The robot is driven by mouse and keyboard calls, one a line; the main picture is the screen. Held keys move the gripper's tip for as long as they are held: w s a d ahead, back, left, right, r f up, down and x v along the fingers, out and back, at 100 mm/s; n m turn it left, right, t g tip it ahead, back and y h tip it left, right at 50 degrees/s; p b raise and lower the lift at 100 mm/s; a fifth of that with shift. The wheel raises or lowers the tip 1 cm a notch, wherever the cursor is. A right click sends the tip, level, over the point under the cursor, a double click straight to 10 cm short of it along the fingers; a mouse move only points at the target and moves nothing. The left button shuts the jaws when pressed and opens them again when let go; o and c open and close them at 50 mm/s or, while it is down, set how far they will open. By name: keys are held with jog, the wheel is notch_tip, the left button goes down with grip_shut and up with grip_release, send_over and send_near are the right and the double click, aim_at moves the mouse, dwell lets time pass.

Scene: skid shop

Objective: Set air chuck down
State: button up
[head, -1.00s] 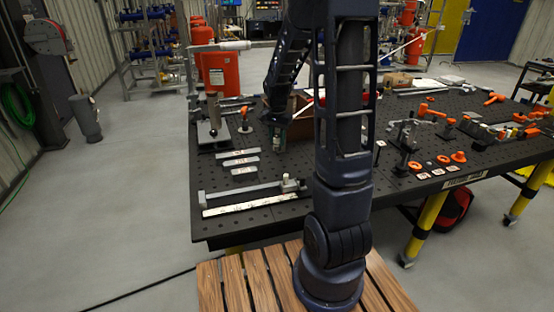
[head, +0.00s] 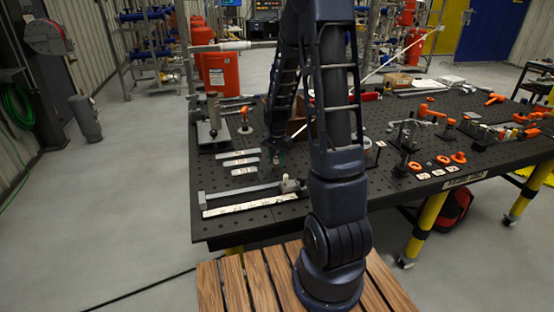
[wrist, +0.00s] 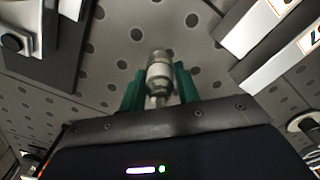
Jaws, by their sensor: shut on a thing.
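The air chuck (wrist: 159,74) is a small silver metal fitting in the wrist view. It sits between the green fingers of my gripper (wrist: 155,88), which are shut on it, and it shows against the perforated dark table top. Whether its tip touches the table cannot be told. In the head view my gripper (head: 277,157) is low over the table (head: 240,225), just right of the labelled flat bars (head: 240,161); the chuck is too small to make out there.
Labelled bars (wrist: 262,22) lie close at the upper right of the wrist view. A dark-based fixture (wrist: 40,40) stands at upper left. A long grey bar tool (head: 245,194) lies near the table's front edge. Bare table lies around the chuck.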

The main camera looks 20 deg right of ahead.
aim_at(277, 153)
jog(key=shift+f, duration=0.15)
jog(key=o, duration=1)
notch_tip(277, 153, up, 11)
jog(key=shift+r, duration=0.1)
jog(key=s+r+n+t, duration=0.1)
jog(key=s+r+n, duration=0.2)
jog(key=s+r, duration=0.2)
jog(key=s+r+n+t, duration=0.2)
jog(key=s+r, duration=0.3)
jog(key=s, duration=0.6)
jog(key=s+r+n+t, duration=0.1)
jog(key=s+r+n, duration=0.3)
jog(key=s, duration=0.5)
jog(key=shift+r+t, duration=0.3)
jog(key=shift+r, duration=0.6)
